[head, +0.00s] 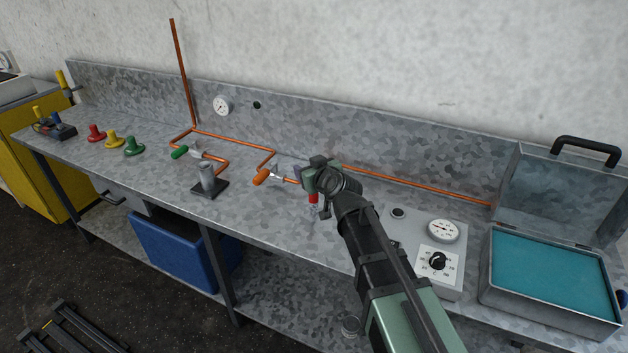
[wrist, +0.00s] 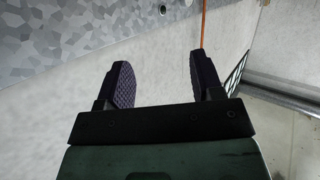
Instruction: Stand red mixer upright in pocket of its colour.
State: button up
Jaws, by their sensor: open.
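My gripper (head: 307,176) is over the middle of the bench in the head view, its fingers hard to make out there. In the wrist view my gripper (wrist: 158,68) is open, with nothing between its two dark pads. A small red piece (head: 313,198) with a pale tip shows just under my gripper, partly hidden by it. I cannot tell for sure that it is the red mixer. A dark block (head: 64,132) stands at the far left of the bench with small coloured parts at it. Its pockets are too small to make out.
Red (head: 96,133), yellow (head: 114,139) and green (head: 134,147) knobs stand left on the bench. A grey post on a dark base (head: 208,184) and orange piping (head: 235,138) with valves lie between. A dial box (head: 428,245) and open metal case (head: 550,320) are right.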

jog(key=w+a+r+n+g+p, duration=0.1)
jog(key=w+a+r+g+p, duration=0.3)
jog(key=w+r+p, duration=0.1)
jog(key=m+g+h, duration=0.3)
jog(key=g+h, duration=0.4)
jog(key=g, duration=0.1)
send_over(314, 202)
jog(key=f, duration=0.6)
jog(key=shift+w+f, duration=0.3)
jog(key=shift+f, duration=0.1)
jog(key=shift+t, duration=0.3)
jog(key=f+b, duration=0.1)
jog(key=f, duration=0.1)
jog(key=f+b, duration=0.4)
jog(key=shift+w+a, duration=0.1)
jog(key=shift+w, duration=0.3)
jog(key=shift+r, duration=0.1)
jog(key=f+b, duration=0.5)
jog(key=shift+w+f+b, duration=0.15)
jog(key=shift+w+b, duration=0.05)
jog(key=shift+b, duration=0.1)
jog(key=shift+r+y, duration=0.2)
jog(key=shift+y, duration=0.1)
jog(key=shift+c, duration=0.2)
grip_shut()
